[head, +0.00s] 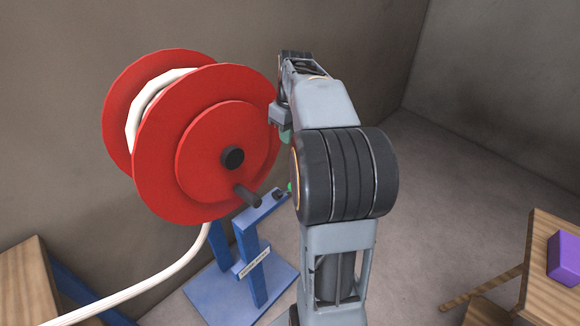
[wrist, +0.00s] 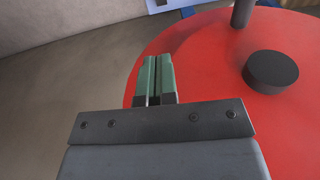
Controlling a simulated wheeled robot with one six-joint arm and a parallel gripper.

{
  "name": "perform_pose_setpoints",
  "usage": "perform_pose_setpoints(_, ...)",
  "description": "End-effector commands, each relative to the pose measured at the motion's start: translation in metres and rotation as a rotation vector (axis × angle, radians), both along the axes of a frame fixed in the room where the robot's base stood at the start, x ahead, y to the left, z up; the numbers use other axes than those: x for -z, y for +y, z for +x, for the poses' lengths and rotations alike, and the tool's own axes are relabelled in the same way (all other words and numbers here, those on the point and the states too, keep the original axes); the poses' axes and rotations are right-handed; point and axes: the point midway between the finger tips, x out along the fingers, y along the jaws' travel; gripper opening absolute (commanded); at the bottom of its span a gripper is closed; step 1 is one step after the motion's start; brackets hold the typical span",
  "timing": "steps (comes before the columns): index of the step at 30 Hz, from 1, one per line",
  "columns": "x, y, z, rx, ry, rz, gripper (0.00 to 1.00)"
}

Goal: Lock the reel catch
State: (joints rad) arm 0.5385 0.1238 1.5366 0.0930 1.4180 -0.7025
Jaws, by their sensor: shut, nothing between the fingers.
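The red reel (head: 165,175) carries white hose and stands on a blue frame (head: 257,283). Its face has a black hub (head: 232,157) and a dark crank handle (head: 247,195). In the wrist view the red disc (wrist: 220,70), hub (wrist: 271,72) and handle (wrist: 241,13) show at the right. A small dark part with green beside it (head: 279,194) sits on the frame's top bar; I cannot tell if it is the catch. My gripper (head: 285,134) is at the reel's right rim; its green fingers (wrist: 156,62) are shut and empty. Contact with the rim is unclear.
The white hose (head: 150,287) runs down to the lower left. A wooden table (head: 22,280) stands at lower left. Another table (head: 548,290) at right bears a purple block (head: 566,257). Walls stand behind the reel.

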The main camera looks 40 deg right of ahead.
Motion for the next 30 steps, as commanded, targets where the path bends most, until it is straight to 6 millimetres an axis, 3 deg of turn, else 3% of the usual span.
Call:
perform_pose_setpoints(5,0.019,0.001,0.002,0.000,0.002,0.002,0.00)
perform_pose_setpoints(18,0.100,0.005,0.010,0.000,0.002,0.002,0.00)
perform_pose_setpoints(30,0.127,0.003,-0.013,0.001,0.000,0.001,0.00)
